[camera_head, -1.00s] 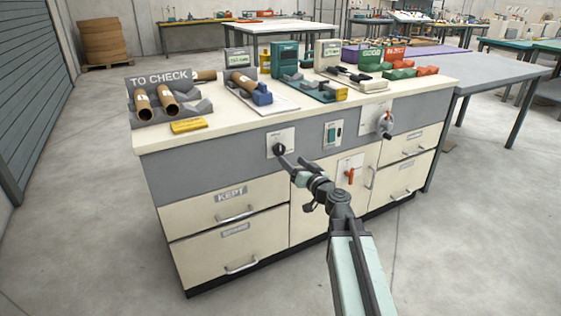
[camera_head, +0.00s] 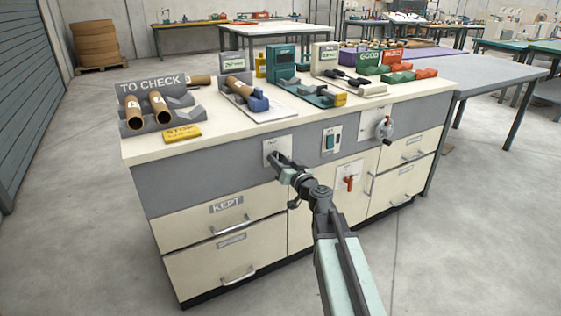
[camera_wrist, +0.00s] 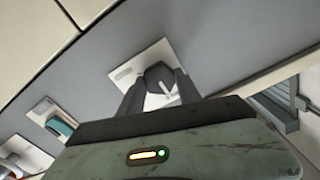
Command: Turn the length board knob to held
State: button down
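The length board knob (camera_wrist: 158,76) is a dark knob with a white pointer mark, on a pale plate (camera_wrist: 124,72) on the cabinet's grey front panel. In the head view the plate (camera_head: 270,147) shows left of the switch, and my gripper covers most of the knob. My gripper (camera_wrist: 160,82) has one dark finger on each side of the knob, and both seem to press against it. In the head view my gripper (camera_head: 278,159) reaches the plate from the front right. The pointer slants in the wrist view; any position lettering is too small to read.
A green rocker switch (camera_head: 331,138), a red-handled valve (camera_head: 349,182) and a grey crank (camera_head: 384,129) are on the same front, to the right. Drawers with handles lie below. The worktop holds a TO CHECK rack (camera_head: 159,110) and a yellow STOP block (camera_head: 182,133).

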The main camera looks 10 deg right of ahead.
jog(key=shift+d, duration=0.1)
jog(key=m, duration=0.5)
jog(key=shift+m, duration=0.3)
jog(key=m, duration=0.6)
jog(key=shift+d+m, duration=0.1)
jog(key=shift+m, duration=0.2)
jog(key=m, duration=0.6)
jog(key=shift+s+f, duration=0.1)
jog(key=m, duration=0.5)
jog(key=shift+m, duration=0.3)
jog(key=c, duration=0.8)
grip_release()
jog(key=shift+c, duration=0.2)
